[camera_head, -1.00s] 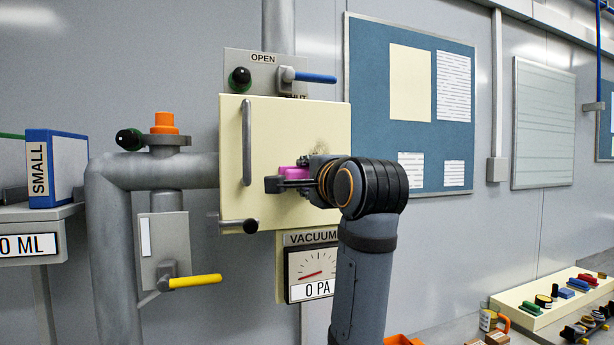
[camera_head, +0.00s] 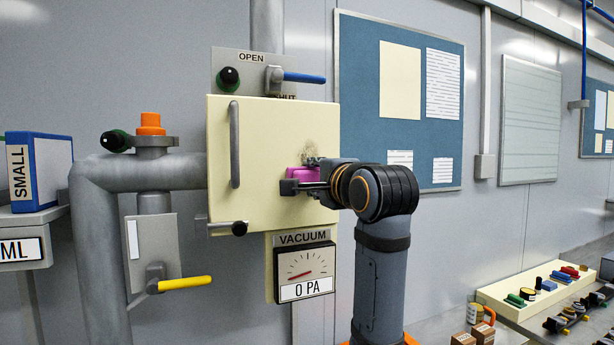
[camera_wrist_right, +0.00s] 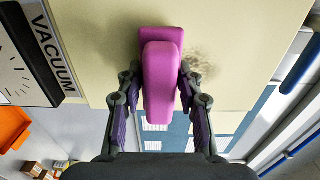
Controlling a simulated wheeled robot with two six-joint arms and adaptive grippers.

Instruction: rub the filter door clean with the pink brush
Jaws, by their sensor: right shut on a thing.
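The filter door (camera_head: 268,195) is a cream square panel with a grey vertical handle at its left. A dark smudge (camera_head: 318,155) marks its right part, just above my right gripper; it also shows in the wrist view (camera_wrist_right: 202,72), to the right of the brush. My right gripper (camera_head: 292,185) is shut on the pink brush (camera_head: 303,174), which is in front of the door's right part. In the wrist view the brush (camera_wrist_right: 162,80) lies between both fingers, its far end at the door face. I cannot tell whether it touches. My left gripper is not in view.
A blue-handled valve (camera_head: 300,76) sits above the door and a vacuum gauge (camera_head: 304,272) below it. A grey pipe with a yellow-handled valve (camera_head: 185,284) stands at left. A blue board (camera_head: 365,100) hangs behind at right. A bench with small parts (camera_head: 525,305) is at lower right.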

